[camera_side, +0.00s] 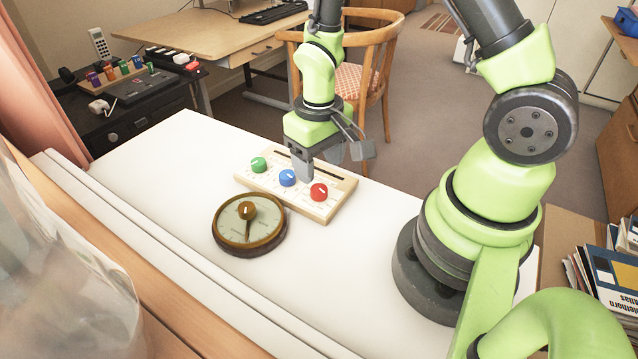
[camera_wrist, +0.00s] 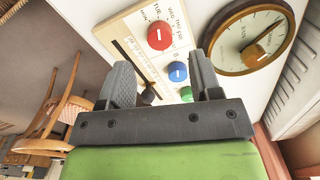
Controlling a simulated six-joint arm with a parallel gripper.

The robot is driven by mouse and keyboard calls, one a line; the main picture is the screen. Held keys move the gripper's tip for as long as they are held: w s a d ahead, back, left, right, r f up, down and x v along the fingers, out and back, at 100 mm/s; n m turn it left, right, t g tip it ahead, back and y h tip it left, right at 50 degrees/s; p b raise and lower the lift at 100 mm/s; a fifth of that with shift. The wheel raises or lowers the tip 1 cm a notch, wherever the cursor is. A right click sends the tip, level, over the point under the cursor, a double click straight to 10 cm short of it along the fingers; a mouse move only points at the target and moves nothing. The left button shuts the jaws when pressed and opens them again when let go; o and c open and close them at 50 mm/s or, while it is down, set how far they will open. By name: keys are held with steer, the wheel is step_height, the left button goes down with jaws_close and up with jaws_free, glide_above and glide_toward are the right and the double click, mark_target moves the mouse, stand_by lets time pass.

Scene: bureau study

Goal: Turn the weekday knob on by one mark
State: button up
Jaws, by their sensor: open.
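A pale wooden board (camera_side: 335,205) lies on the white table with a green knob (camera_side: 259,165), a blue knob (camera_side: 287,177) and a red knob (camera_side: 319,191) in a row. In the wrist view, weekday letters ring the red knob (camera_wrist: 160,36), so it appears to be the weekday knob. Its white pointer line shows. My gripper (camera_side: 318,168) is open above the board, close to the blue and red knobs. In the wrist view, the blue knob (camera_wrist: 178,71) shows between the fingers (camera_wrist: 165,78), and the red knob lies beyond the fingertips. No contact is visible.
A round wooden-rimmed dial (camera_side: 230,235) lies beside the board's near left side. A dark slot with a slider (camera_wrist: 146,93) runs along the board. White tabletop (camera_side: 160,170) is clear to the left. A chair (camera_side: 372,50) and desk (camera_side: 215,35) stand behind.

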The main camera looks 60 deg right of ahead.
mark_target(319, 188)
steer(key=shift+f, duration=2.8)
steer(key=c, duration=0.9)
